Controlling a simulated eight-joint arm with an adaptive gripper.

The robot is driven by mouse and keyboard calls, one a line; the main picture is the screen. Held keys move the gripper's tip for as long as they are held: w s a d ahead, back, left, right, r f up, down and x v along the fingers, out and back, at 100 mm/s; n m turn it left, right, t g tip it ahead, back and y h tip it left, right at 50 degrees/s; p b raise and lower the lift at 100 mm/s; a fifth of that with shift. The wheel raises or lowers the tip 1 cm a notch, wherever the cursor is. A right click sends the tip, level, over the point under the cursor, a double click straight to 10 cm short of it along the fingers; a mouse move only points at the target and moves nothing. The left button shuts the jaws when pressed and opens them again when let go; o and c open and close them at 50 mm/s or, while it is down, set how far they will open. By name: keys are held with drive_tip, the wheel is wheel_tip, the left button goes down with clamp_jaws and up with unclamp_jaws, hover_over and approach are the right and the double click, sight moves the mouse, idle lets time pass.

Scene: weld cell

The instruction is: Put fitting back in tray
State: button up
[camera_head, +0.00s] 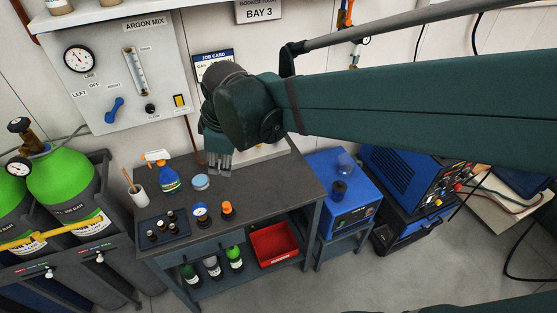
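A dark tray (143,228) lies at the front left of the grey workbench, with several small dark fittings (162,226) with pale tops standing in it. A small orange-topped dark piece (227,209) stands on the bench to the right of the tray; I cannot tell whether it is a fitting. My gripper (220,168) points down above the rear of the bench, behind and right of the tray. Its fingers are small in view, and their gap is unclear. I see no fitting at the fingertips.
A round gauge (201,212) is between the tray and the orange-topped piece. A spray bottle (168,175), a brush cup (139,195) and a blue-lidded tin (201,182) stand behind. The bench's right side (275,185) is clear. A red bin (274,244) and bottles sit below.

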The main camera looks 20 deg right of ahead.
drive_tip(key=s+d+r+m+t+h, duration=0.1)
drive_tip(key=s+d+m+t, duration=0.2)
drive_tip(key=s+d+m, duration=1)
drive_tip(key=shift+s+d, duration=0.15)
drive_tip(key=shift+d, duration=0.4)
drive_tip(key=shift+r, duration=0.1)
drive_tip(key=shift+c, duration=0.3)
idle(0.7)
